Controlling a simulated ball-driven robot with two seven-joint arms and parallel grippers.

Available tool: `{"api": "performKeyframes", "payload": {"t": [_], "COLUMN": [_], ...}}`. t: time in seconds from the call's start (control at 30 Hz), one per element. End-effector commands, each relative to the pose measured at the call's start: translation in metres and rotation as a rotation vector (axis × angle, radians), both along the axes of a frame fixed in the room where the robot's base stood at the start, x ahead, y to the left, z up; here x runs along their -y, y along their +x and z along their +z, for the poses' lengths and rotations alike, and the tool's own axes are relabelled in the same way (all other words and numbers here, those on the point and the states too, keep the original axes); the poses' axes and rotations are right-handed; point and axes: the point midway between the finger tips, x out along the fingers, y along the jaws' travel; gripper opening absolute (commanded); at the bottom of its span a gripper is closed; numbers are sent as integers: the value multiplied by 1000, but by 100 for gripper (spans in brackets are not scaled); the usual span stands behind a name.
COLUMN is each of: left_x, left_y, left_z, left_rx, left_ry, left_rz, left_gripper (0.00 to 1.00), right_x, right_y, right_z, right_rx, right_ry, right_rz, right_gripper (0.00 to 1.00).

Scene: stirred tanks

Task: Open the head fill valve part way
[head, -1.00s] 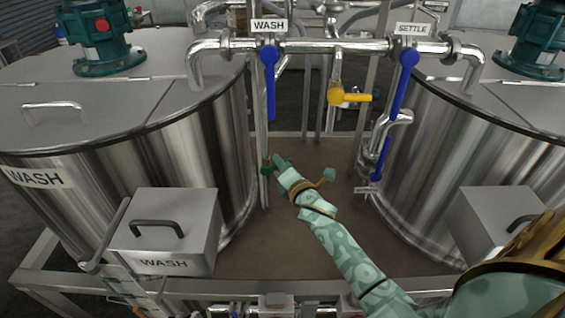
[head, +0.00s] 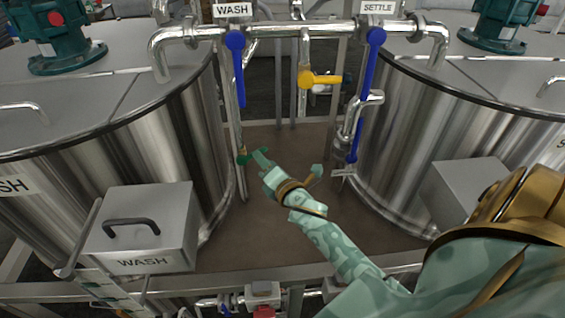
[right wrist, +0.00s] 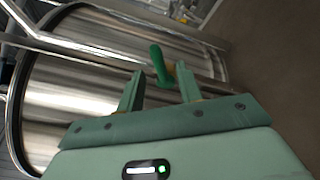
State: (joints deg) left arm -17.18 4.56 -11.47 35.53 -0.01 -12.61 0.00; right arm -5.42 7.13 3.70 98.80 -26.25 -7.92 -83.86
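A small green valve handle (head: 243,159) sits on the thin vertical pipe beside the left, WASH tank. I see no label on it, so I cannot tell its name. It also shows in the right wrist view as a green lever (right wrist: 159,64). My right gripper (head: 289,164) is beside it, with its fingers pointing towards it. In the right wrist view the two fingers of the gripper (right wrist: 160,90) are apart. The lever shows between and just beyond their tips. I see no contact. My left gripper is out of view.
Blue levers hang from the top pipe under the WASH sign (head: 232,9) and the SETTLE sign (head: 378,7), with a yellow handle (head: 318,79) between them. Steel tanks stand on both sides. A grey WASH box (head: 150,205) is at front left. The brown floor panel (head: 275,235) is clear.

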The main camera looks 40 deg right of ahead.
Motion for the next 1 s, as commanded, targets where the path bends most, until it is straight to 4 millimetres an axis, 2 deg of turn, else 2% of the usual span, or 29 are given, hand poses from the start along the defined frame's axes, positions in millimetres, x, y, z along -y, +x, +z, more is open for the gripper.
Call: {"api": "performKeyframes", "payload": {"t": [0.03, 0.2, 0.4, 0.6, 1.0], "left_x": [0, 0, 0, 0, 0], "left_y": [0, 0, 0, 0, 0], "left_z": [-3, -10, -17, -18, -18], "left_rx": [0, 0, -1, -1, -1], "left_ry": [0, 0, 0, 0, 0], "left_rz": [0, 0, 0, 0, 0], "left_gripper": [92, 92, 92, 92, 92], "right_x": [-2, -7, -11, -13, -13], "right_y": [-16, -62, -99, -113, -113], "right_z": [-2, -1, 1, 4, 4], "right_rx": [-2, -3, -2, 0, 0], "right_ry": [-2, -1, -1, -1, -1], "right_rz": [1, 1, -1, -1, 0], "right_gripper": [36, 36, 36, 36, 36]}}
